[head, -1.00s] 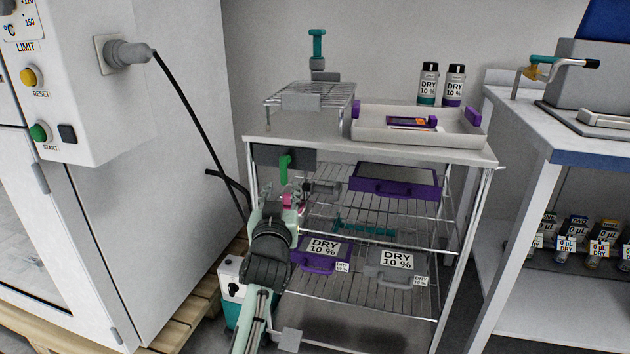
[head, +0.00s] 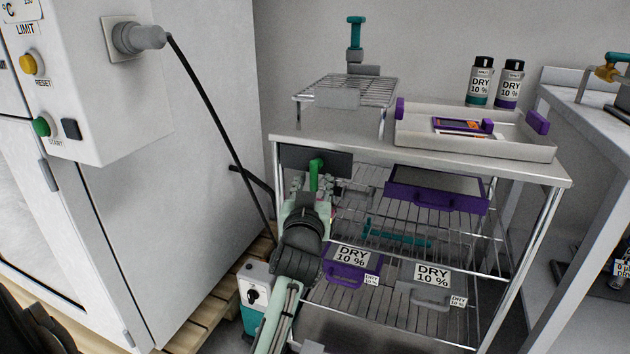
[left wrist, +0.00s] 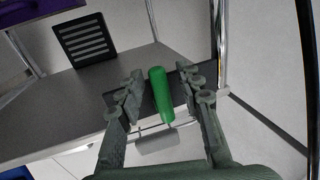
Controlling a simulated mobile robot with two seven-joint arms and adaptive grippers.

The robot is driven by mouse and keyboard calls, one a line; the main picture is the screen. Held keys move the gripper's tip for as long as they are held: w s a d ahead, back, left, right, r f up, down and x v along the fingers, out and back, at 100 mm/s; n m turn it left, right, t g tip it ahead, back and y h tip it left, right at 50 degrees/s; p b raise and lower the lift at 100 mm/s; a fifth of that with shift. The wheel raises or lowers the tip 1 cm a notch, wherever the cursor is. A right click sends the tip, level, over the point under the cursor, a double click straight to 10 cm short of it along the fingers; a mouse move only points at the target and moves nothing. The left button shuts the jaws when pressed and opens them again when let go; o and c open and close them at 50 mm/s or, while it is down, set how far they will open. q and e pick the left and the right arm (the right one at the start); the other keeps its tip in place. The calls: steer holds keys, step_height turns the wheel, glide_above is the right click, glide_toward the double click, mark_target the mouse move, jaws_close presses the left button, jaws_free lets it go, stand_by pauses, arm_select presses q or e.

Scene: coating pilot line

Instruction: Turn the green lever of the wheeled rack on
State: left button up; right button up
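The green lever (head: 316,173) sits on a dark plate (head: 335,163) at the upper left front of the wheeled rack (head: 420,157). In the head view it points roughly upright. My left gripper (head: 314,188) is right at the lever, its wrist partly hiding the fingers. In the left wrist view the lever (left wrist: 160,95) lies between the two fingers of my left gripper (left wrist: 166,88). The fingers are open, with a gap visible on both sides of the lever. My right gripper is not in view.
The rack top holds a wire stand (head: 345,90) and a pale tray (head: 475,144). Purple (head: 435,197) and grey cases lie on the wire shelves. A white cabinet (head: 190,190) with a black cable stands close at the left. A bench (head: 590,130) stands at the right.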

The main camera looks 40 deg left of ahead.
arm_select(q)
steer(key=shift+c, duration=0.4)
jaws_close()
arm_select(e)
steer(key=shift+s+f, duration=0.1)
arm_select(q)
steer(key=shift+s+a+r+m+t+h+p, duration=0.15)
steer(key=shift+a+r+m+t+h+p, duration=0.3)
steer(key=shift+m, duration=1.8)
steer(key=shift+s+a+r+m+t+p, duration=0.2)
steer(key=shift+a+m+t, duration=0.45)
steer(key=shift+m, duration=1.55)
steer(key=shift+s+a+r+m+t+h+p, duration=0.1)
steer(key=shift+a+r+m+t+h+p, duration=0.3)
steer(key=shift+m, duration=1.85)
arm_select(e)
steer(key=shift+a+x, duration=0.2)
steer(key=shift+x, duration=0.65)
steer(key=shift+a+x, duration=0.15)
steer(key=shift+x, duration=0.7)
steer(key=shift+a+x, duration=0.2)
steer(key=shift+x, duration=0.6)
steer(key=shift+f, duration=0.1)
arm_select(q)
steer(key=shift+o, duration=0.4)
jaws_free()
steer(key=shift+f, duration=0.1)
